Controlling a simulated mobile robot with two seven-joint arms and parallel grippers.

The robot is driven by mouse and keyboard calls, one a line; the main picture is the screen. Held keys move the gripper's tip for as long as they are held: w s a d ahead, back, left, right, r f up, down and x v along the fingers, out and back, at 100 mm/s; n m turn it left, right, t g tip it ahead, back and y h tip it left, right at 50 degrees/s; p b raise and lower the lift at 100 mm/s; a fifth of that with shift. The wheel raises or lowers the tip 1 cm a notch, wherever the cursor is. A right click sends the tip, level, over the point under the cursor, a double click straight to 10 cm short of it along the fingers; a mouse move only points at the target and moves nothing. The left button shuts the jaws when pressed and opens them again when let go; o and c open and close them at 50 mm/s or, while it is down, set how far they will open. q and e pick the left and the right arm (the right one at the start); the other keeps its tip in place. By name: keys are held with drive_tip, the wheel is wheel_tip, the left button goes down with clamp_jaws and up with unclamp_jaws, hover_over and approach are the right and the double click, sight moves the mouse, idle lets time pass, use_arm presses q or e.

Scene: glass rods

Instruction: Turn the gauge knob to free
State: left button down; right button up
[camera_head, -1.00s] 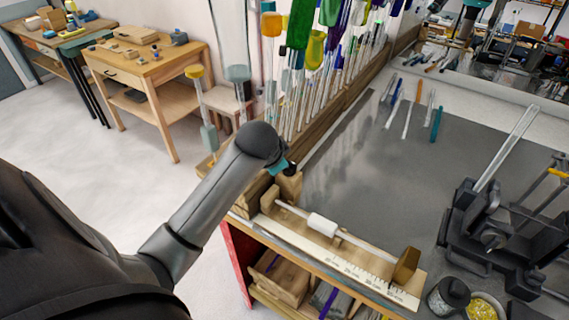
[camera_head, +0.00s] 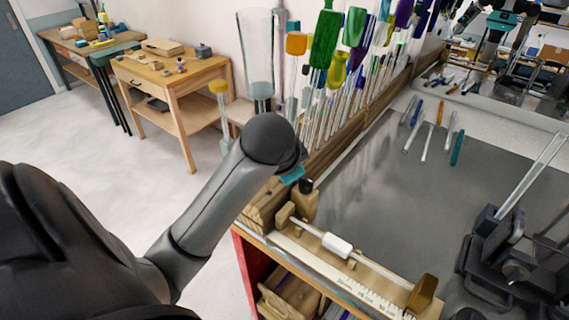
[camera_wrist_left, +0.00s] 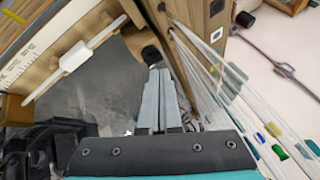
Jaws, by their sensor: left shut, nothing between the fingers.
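The gauge is a wooden board with a printed scale (camera_head: 345,281), a pale rod and a white slider (camera_head: 338,245). It also shows in the left wrist view, with its white slider (camera_wrist_left: 76,57). A small black knob (camera_head: 306,186) sits on a wooden block at the gauge's far end; it also shows in the left wrist view (camera_wrist_left: 151,54). My left gripper (camera_wrist_left: 158,76) is shut and empty, its fingertips close to the knob; I cannot tell whether they touch. In the head view my forearm hides most of the hand. My right gripper is not in view.
Many glass rods with coloured ends (camera_head: 325,40) stand in a rack along the bench's back-left edge. A black clamp fixture (camera_head: 510,250) with a clear rod stands at right. Loose rods (camera_head: 436,115) lie on the grey bench top, which is bare in the middle.

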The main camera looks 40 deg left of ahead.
use_arm(q)
drive_tip(key=v, duration=0.6)
drive_tip(key=shift+s, duration=0.2)
drive_tip(key=shift+a+f, duration=0.1)
drive_tip(key=s+d+f+n+g+h, duration=0.1)
drive_tip(key=s+d+f+g+h, duration=0.1)
drive_tip(key=s+d+f, duration=0.6)
drive_tip(key=s+d+f+n+g+h, duration=0.1)
drive_tip(key=s+d+f, duration=0.5)
drive_tip(key=f, duration=0.5)
wheel_tip(320, 180, down, 35)
drive_tip(key=s+g+b, duration=0.2)
drive_tip(key=b, duration=1.1)
drive_tip(key=s+a+f+b, duration=0.1)
drive_tip(key=s+f+b, duration=0.4)
drive_tip(key=f, duration=0.7)
drive_tip(key=s+a+f+b, duration=0.2)
drive_tip(key=s+f+b, duration=0.3)
drive_tip(key=s+f, duration=0.5)
wheel_tip(320, 180, down, 2)
drive_tip(key=shift+s+a+f+g+b, duration=0.2)
drive_tip(key=shift+s+a+g+b, duration=0.1)
drive_tip(key=shift+s+g+b, duration=0.1)
